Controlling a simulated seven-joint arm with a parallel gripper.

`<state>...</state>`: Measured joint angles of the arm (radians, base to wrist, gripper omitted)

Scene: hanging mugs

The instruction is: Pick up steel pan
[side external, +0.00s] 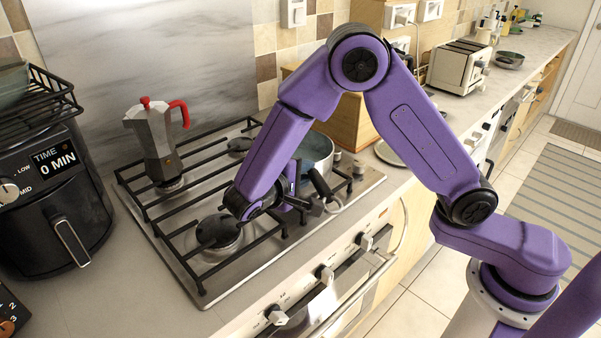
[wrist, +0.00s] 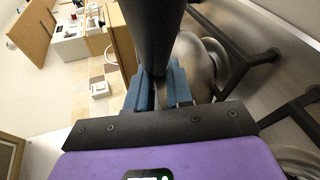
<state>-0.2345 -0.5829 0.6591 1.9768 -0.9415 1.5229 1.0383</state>
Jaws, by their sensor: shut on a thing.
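My gripper (side external: 316,202) is at the handle, partly hidden by my forearm. In the wrist view the blue fingers of my gripper (wrist: 155,90) are closed on both sides of the dark handle (wrist: 152,35), which runs up out of the picture. I cannot tell whether the pan rests on the grate or is slightly above it.
A moka pot (side external: 155,143) with a red handle stands on the left rear of the stove grate (side external: 157,208). An air fryer (side external: 52,205) is at the left. A wooden box (side external: 345,110) stands behind the pan, and a toaster (side external: 455,68) is farther right.

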